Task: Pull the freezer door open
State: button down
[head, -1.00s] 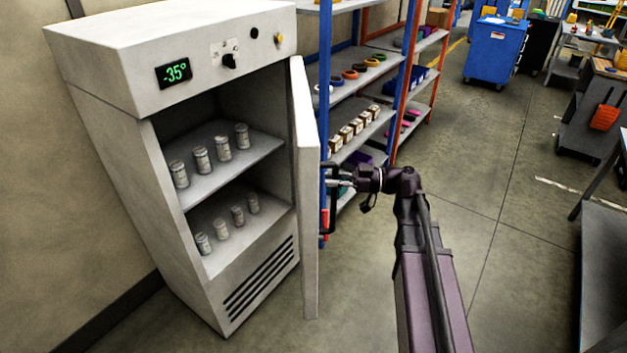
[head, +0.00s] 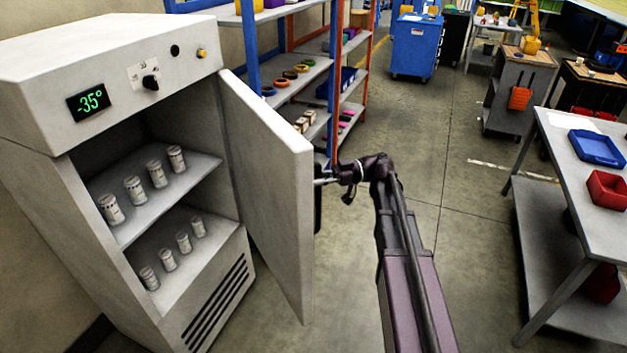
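The white freezer (head: 110,55) stands at the left with a green -35° display. Its door (head: 268,190) is hinged at the right side of the opening and stands well open, swung out toward the right. Several white canisters (head: 134,190) stand on the two inner shelves. The dark door handle (head: 318,208) is on the door's outer face and mostly hidden behind the door edge. My gripper (head: 322,181) reaches the handle from the right. Its fingers are largely hidden by the door, so their closure does not show.
A blue and orange shelf rack (head: 290,85) with rings and boxes stands behind the door. A workbench (head: 585,160) with a blue tray (head: 597,147) and red bin (head: 607,189) is at the right. The floor between is clear.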

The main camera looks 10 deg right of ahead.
jog(key=shift+s+f, duration=0.1)
jog(key=shift+s, duration=0.1)
jog(key=c, duration=0.6)
grip_release()
jog(key=shift+s, duration=0.1)
jog(key=shift+o, duration=0.2)
jog(key=shift+a, duration=0.1)
